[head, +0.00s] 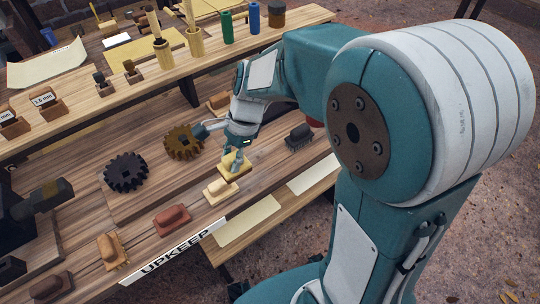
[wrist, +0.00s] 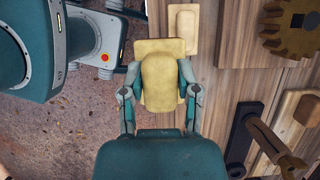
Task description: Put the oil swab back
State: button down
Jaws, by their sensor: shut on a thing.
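My gripper (head: 237,150) is shut on a yellow swab with a rounded handle on a flat plate (head: 238,168). In the wrist view my gripper (wrist: 157,92) has a finger on each side of the swab's handle (wrist: 160,78). The swab overlaps the bench's front edge in that view. I cannot tell whether it touches the bench. A similar pale cream block on a plate (head: 222,191) lies beside it on the bench, and it also shows in the wrist view (wrist: 183,32).
A red-brown block (head: 172,219) and a tan block (head: 111,250) stand left along the front edge, near the "UPKEEP" label (head: 174,254). A dark block (head: 299,136) stands right. Gears (head: 125,172) lie behind. A raised shelf (head: 165,80) runs across the back.

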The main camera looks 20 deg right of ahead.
jog(key=w+d+f, duration=0.2)
jog(key=d, duration=0.1)
jog(key=w+d+f, duration=0.5)
jog(key=d, duration=0.1)
jog(key=shift+w+d+f, duration=0.2)
jog(key=shift+d+f, duration=0.05)
jog(key=shift+f, duration=0.1)
jog(key=shift+w+a+f, duration=0.4)
jog(key=shift+w+f, duration=0.1)
jog(key=shift+f, duration=0.3)
notch_tip(320, 180, down, 3)
jog(key=shift+r, duration=0.2)
jog(key=shift+d+f, duration=0.2)
jog(key=shift+d, duration=0.35)
